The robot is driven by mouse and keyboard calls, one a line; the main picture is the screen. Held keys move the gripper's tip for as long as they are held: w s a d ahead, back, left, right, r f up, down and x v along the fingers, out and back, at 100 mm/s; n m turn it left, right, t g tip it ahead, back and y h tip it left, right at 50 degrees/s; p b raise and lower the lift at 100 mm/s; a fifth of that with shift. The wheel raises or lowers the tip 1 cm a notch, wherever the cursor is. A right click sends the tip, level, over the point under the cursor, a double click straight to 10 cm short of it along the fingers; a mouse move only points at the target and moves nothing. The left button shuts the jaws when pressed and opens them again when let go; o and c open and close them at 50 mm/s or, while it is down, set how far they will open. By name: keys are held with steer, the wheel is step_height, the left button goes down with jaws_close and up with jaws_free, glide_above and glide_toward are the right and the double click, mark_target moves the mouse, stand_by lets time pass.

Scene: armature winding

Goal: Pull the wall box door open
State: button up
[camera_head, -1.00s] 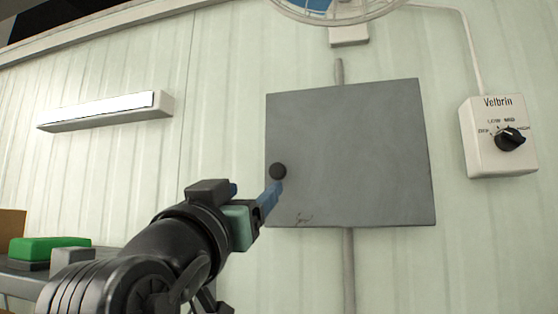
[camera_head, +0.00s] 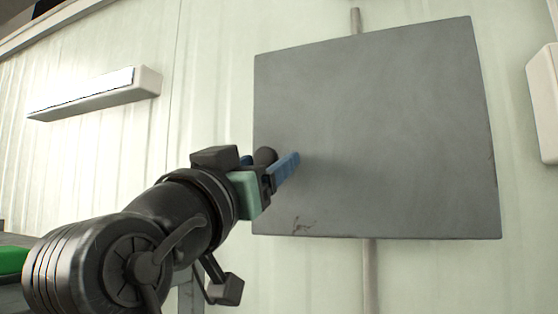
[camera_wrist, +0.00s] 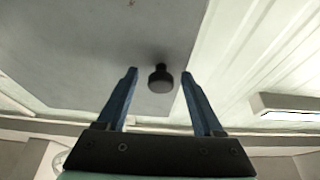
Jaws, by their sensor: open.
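The wall box door (camera_head: 390,130) is a flat grey panel on the corrugated wall, and it looks shut. Its round black knob (camera_head: 265,156) is near the door's left edge, partly hidden by my gripper (camera_head: 276,168) in the head view. In the wrist view the knob (camera_wrist: 160,79) shows between and slightly beyond the two blue fingertips of my gripper (camera_wrist: 159,75), with space on both sides. My gripper is open and holds nothing. The wrist view shows the grey door (camera_wrist: 95,45) behind the knob.
A grey conduit (camera_head: 370,275) runs down the wall below the box. A white light fixture (camera_head: 95,95) is on the wall at left, and a white control box (camera_head: 546,105) is at the right edge. A green object (camera_head: 12,262) lies at lower left.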

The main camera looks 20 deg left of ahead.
steer(key=shift+w, duration=0.15)
steer(key=shift+s+a+r, duration=0.1)
steer(key=shift+s+r, duration=0.05)
steer(key=shift+s, duration=0.45)
steer(key=shift+c, duration=0.7)
steer(key=shift+w, duration=0.1)
jaws_close()
